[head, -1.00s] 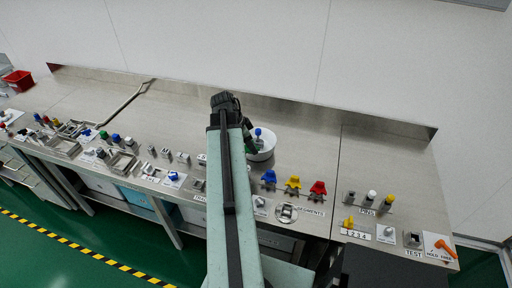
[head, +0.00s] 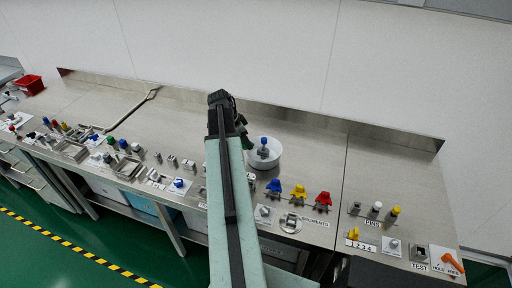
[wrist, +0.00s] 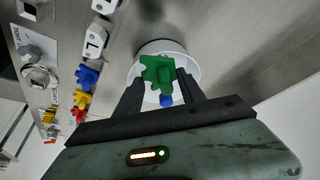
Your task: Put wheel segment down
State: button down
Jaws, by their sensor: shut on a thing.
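A green wheel segment (wrist: 157,72) shows in the wrist view between the two dark jaws of my gripper (wrist: 163,88). My gripper is shut on it. The segment is seen in front of a white round bowl (wrist: 190,65); I cannot tell its height above it. In the head view my gripper (head: 240,122) is left of and behind the bowl (head: 278,158), mostly hidden by my arm. A grey post with a blue top (head: 264,142) stands in the bowl. Blue (head: 273,187), yellow (head: 299,191) and red (head: 323,199) segments stand in a row nearer the front edge.
Pins (head: 376,209) and labelled cards stand at the right of the steel bench (head: 320,150). Several small parts and metal fixtures (head: 126,163) crowd the left front. A bent rod (head: 132,110) lies at the back left. The bench behind and right of the bowl is clear.

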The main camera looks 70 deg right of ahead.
jog(key=shift+s+d+f, duration=0.1)
jog(key=shift+s+d, duration=0.1)
jog(key=shift+s, duration=0.05)
jog(key=shift+s+d+f+b, duration=0.4)
jog(key=shift+d+f+b, duration=0.1)
jog(key=shift+f+b, duration=0.15)
jog(key=shift+s+d+f+b, duration=0.45)
jog(key=shift+f+b, duration=0.25)
jog(key=shift+s+d+f+b, duration=0.4)
jog(key=shift+d+f+b, duration=0.1)
jog(key=shift+f+b, duration=0.15)
jog(key=c, duration=0.7)
grip_release()
jog(key=shift+r, duration=0.15)
jog(key=p+v, duration=1.2)
jog(key=v, duration=0.1)
jog(key=shift+s, duration=0.15)
